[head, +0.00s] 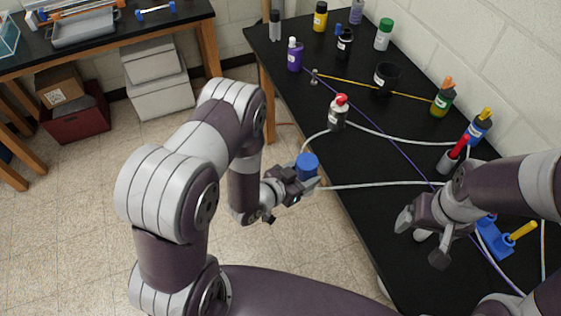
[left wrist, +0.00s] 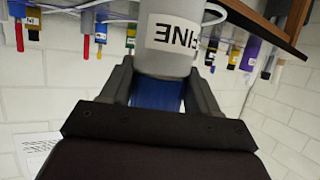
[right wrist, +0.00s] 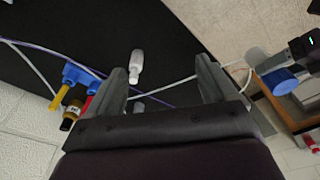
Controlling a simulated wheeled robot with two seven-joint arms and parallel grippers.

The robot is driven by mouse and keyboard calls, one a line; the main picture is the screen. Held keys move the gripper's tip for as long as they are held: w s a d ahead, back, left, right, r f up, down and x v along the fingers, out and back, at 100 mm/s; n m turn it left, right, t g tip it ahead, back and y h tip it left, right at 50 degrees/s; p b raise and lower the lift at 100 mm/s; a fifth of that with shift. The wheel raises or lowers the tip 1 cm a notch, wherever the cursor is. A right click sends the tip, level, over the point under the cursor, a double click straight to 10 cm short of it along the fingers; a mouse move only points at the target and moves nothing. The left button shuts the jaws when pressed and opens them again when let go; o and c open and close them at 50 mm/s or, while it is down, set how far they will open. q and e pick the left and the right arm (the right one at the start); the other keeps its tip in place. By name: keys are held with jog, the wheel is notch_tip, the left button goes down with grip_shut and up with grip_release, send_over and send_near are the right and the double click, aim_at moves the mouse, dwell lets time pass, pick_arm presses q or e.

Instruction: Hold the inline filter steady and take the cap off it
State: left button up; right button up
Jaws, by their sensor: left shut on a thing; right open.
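The inline filter is a white cylinder (left wrist: 170,48) labelled FINE, with a blue cap (head: 307,165) on its upper end. The cap also shows in the left wrist view (left wrist: 158,94) and the right wrist view (right wrist: 280,83). My left gripper (head: 306,184) is shut on the filter and holds it upright off the table's left edge. Its fingers flank the filter near the cap; the exact contact is hidden. My right gripper (head: 421,240) is open and empty over the table, well to the right of the filter.
White tubes (head: 375,185) run from near the filter across the black table (head: 378,230). A white bottle (right wrist: 136,65) lies in front of my right gripper. A blue holder (head: 495,238) with a yellow-handled tool is beside my right arm. Several bottles stand at the back.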

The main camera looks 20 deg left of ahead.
pick_arm(q)
jog(key=d, duration=0.1)
jog(key=d+m+g+h, duration=0.1)
jog(key=d, duration=0.1)
jog(key=d+m+h, duration=0.1)
jog(key=shift+s+d+g, duration=0.15)
jog(key=shift+s+g, duration=0.1)
jog(key=shift+g, duration=0.05)
grip_shut()
pick_arm(e)
jog(key=shift+o, duration=0.3)
jog(key=w+a+r, duration=0.1)
jog(key=w+a, duration=0.3)
jog(key=a, duration=0.3)
jog(key=w+a+r+m, duration=0.15)
jog(key=w+a, duration=0.25)
jog(key=a, duration=0.4)
jog(key=w+a+r, duration=0.2)
jog(key=w+a, duration=0.3)
jog(key=a, duration=0.2)
pick_arm(q)
jog(key=shift+d+m+h, duration=0.1)
jog(key=shift+m+h, duration=0.2)
jog(key=shift+h, duration=0.1)
pick_arm(e)
notch_tip(320, 180, down, 12)
jog(key=w, duration=0.1)
jog(key=shift+a, duration=0.3)
